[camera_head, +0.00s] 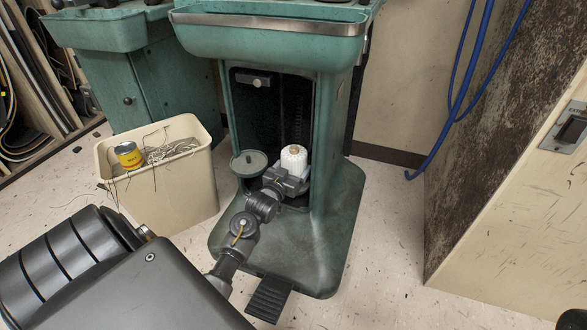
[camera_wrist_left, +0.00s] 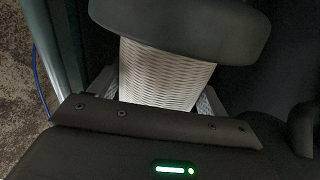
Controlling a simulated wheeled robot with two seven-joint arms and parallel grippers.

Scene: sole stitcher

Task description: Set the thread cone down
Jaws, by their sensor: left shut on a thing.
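The white thread cone (camera_head: 294,157) stands inside the open lower compartment of the green machine pedestal (camera_head: 335,200). My left gripper (camera_head: 289,178) reaches into the compartment and is shut on the cone. In the left wrist view the cone (camera_wrist_left: 165,75) shows between the two fingers of my gripper (camera_wrist_left: 160,100), its wound thread clearly visible. A dark round part (camera_wrist_left: 180,25) covers one end of the cone in that view. Whether the cone's base touches the compartment floor is hidden by the gripper. My right gripper is not in view.
A grey round disc (camera_head: 249,162) sits at the compartment's left opening. A beige bin (camera_head: 165,195) with thread scraps and a yellow can (camera_head: 129,155) stands left. A black pedal (camera_head: 269,298) lies in front. A blue hose (camera_head: 470,95) hangs right.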

